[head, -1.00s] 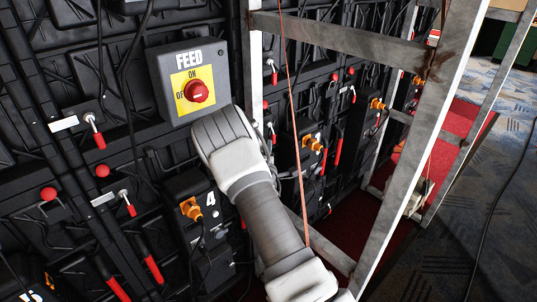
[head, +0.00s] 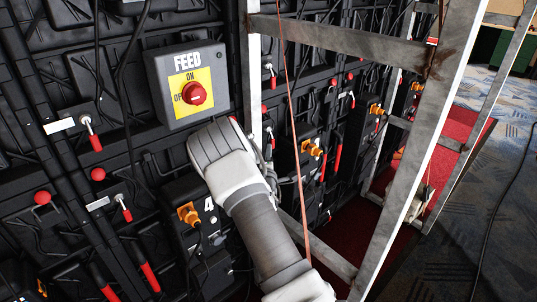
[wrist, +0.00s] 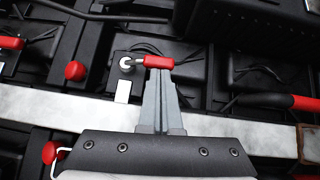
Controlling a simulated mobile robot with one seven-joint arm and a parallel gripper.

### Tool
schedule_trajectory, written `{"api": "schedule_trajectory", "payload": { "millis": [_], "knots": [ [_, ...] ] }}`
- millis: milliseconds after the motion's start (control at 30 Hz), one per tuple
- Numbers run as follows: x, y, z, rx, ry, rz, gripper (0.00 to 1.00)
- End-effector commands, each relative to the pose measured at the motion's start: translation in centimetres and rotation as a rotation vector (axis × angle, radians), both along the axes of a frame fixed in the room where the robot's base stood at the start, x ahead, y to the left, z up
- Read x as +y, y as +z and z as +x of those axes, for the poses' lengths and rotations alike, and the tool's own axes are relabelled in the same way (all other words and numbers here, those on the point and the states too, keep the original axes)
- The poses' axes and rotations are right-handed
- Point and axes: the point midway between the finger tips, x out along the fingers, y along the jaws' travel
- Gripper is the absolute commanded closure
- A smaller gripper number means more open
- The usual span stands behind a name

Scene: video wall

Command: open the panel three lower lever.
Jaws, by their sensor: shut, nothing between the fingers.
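In the wrist view, a small lever with a red handle (wrist: 158,62) and a round metal pivot lies across the picture on a black panel. My gripper (wrist: 160,72) is shut, with nothing between the fingers. Its fingertips are right at the red handle from below and overlap it in the picture; I cannot tell whether they touch. In the head view, my arm hides the gripper and this lever. No panel number shows in the wrist view, so I cannot confirm which panel this is.
A pale metal bar (wrist: 60,108) crosses behind my fingers. A red knob (wrist: 75,71) and a larger red handle (wrist: 304,103) are nearby. In the head view, the FEED box (head: 207,112) sits above my wrist, and a metal frame (head: 418,155) with a thin cord stands at right.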

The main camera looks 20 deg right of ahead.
Motion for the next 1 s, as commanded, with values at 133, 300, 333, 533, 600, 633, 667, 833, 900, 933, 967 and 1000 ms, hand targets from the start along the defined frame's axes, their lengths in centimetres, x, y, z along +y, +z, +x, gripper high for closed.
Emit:
{"api": "schedule_trajectory", "payload": {
  "millis": [133,300,333,533,600,633,667,833,900,933,967,1000],
  "knots": [
    [-0.1,-0.3,0.1,-0.008,0.000,-0.022,1.00],
    [-0.3,-0.7,0.2,-0.027,0.000,-0.065,1.00],
    [-0.4,-0.8,0.2,-0.032,0.000,-0.077,1.00],
    [-1.0,-1.5,0.4,-0.075,0.000,-0.188,1.00],
    [-1.4,-1.7,0.6,-0.098,0.001,-0.240,1.00],
    [-1.5,-1.7,0.6,-0.106,0.001,-0.264,1.00],
    [-1.6,-1.8,0.7,-0.116,0.001,-0.287,1.00],
    [-2.5,-1.6,1.0,-0.127,-0.001,-0.306,1.00],
    [-2.9,-1.5,1.2,-0.127,-0.001,-0.306,1.00],
    [-3.1,-1.5,1.3,-0.126,0.000,-0.305,1.00],
    [-3.2,-1.5,1.3,-0.125,0.000,-0.305,1.00],
    [-3.5,-1.4,1.4,-0.126,-0.001,-0.305,1.00]
  ]
}}
